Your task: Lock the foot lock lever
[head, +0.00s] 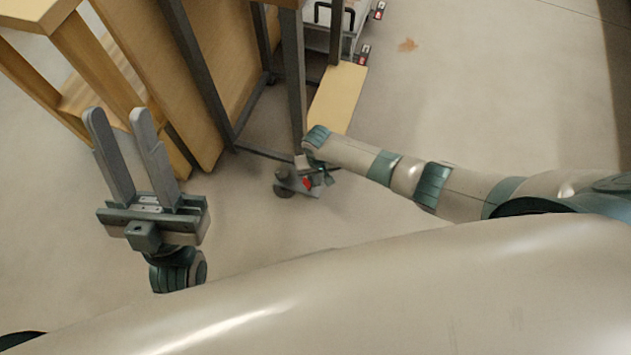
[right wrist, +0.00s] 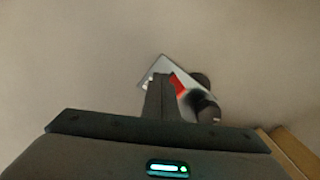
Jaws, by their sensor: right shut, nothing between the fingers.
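The red foot lock lever (head: 307,183) sits on a caster (head: 284,187) at the foot of a grey metal frame leg, in the middle of the head view. In the right wrist view the red lever (right wrist: 178,86) shows just right of my shut fingertips, with the dark caster wheel (right wrist: 204,106) beyond it. My right gripper (right wrist: 160,78) is shut and empty, close beside the lever; I cannot tell whether it touches it. In the head view my right wrist partly covers the caster area. My left gripper (head: 119,112) is open and empty, away to the left.
The grey metal frame (head: 292,85) and wooden panels (head: 225,60) stand above and left of the caster. A yellow board (head: 338,97) lies behind my right wrist. A cart (head: 340,35) with red-levered casters stands further back.

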